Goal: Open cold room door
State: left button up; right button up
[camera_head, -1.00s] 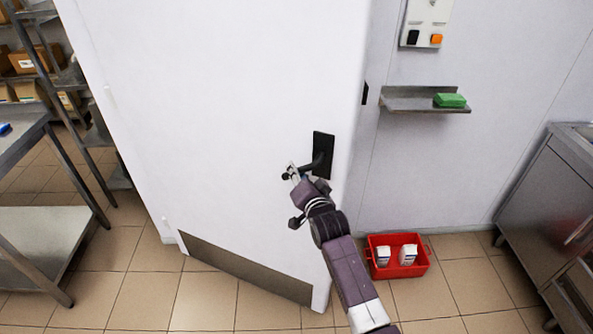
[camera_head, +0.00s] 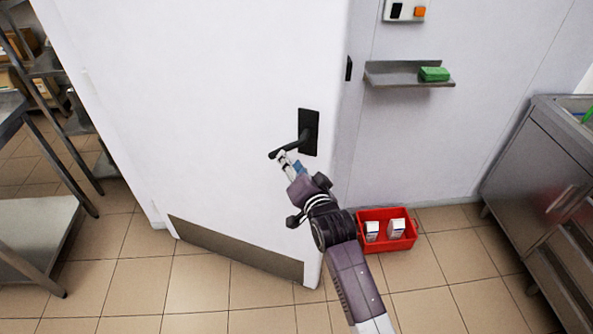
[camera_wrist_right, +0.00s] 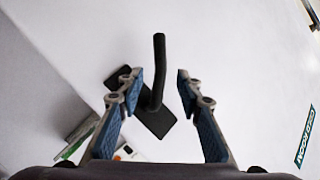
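The white cold room door (camera_head: 200,120) stands ajar, its right edge out from the wall toward me. Its black lever handle (camera_head: 292,148) sits on a black plate (camera_head: 309,132) near that edge. My right gripper (camera_head: 283,160) is just below and in front of the lever in the head view. In the right wrist view my right gripper (camera_wrist_right: 165,82) is open. The lever (camera_wrist_right: 159,72) shows between its blue-padded fingers, with clear gaps on both sides. My left gripper is not in view.
A red crate (camera_head: 387,244) with white cartons stands on the floor right of the door. A wall shelf (camera_head: 390,78) holds a green item (camera_head: 434,74). Steel cabinet (camera_head: 540,165) at right, steel table (camera_head: 35,225) at left. Tiled floor before the door is clear.

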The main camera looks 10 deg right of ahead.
jog(key=shift+v, duration=2)
jog(key=shift+c, duration=0.3)
